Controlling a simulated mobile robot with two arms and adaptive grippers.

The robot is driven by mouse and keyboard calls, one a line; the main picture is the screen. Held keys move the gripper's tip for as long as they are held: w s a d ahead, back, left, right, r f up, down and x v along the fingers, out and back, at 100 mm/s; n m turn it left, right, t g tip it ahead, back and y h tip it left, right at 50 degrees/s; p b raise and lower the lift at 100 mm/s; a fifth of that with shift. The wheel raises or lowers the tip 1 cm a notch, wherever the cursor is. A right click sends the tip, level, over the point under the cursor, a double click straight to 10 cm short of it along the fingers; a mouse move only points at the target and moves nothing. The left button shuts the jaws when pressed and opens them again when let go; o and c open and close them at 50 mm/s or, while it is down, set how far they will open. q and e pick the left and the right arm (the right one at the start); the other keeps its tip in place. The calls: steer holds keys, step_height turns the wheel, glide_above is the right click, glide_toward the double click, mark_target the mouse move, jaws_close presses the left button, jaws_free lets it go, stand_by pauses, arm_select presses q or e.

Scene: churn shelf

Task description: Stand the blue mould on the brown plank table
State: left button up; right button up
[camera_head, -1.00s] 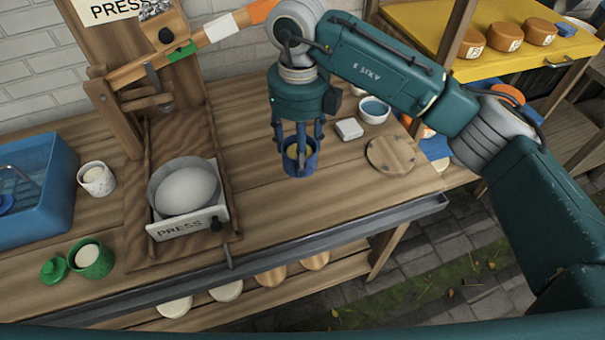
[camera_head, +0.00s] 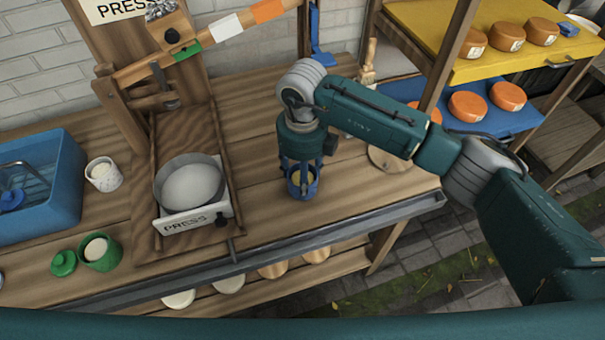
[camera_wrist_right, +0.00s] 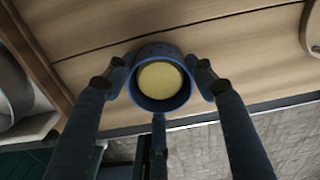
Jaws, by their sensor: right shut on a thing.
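The blue mould (camera_head: 303,193) is a small round cup with pale yellow filling, its open top facing up. My right gripper (camera_head: 300,177) comes down from above and is shut on it, with fingers around its sides. In the right wrist view the mould (camera_wrist_right: 160,104) sits between the fingers, with filling showing inside the rim. The brown plank table (camera_head: 258,205) lies below, and the mould is over its front part, right of the press. I cannot tell whether the mould's base touches the planks. My left gripper is not in view.
A round wooden lid (camera_head: 388,160) lies to the right, partly behind my arm. A grey rail (camera_head: 345,217) runs along the table's front edge. Bare planks lie around the mould.

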steer(key=shift+f, duration=0.2)
steer(key=o, duration=1.1)
steer(key=shift+r, duration=0.1)
steer(key=shift+r, duration=0.25)
steer(key=shift+w+r, duration=0.1)
steer(key=shift+r, duration=0.2)
step_height(320, 180, up, 11)
steer(key=b, duration=0.3)
steer(key=shift+r, duration=0.15)
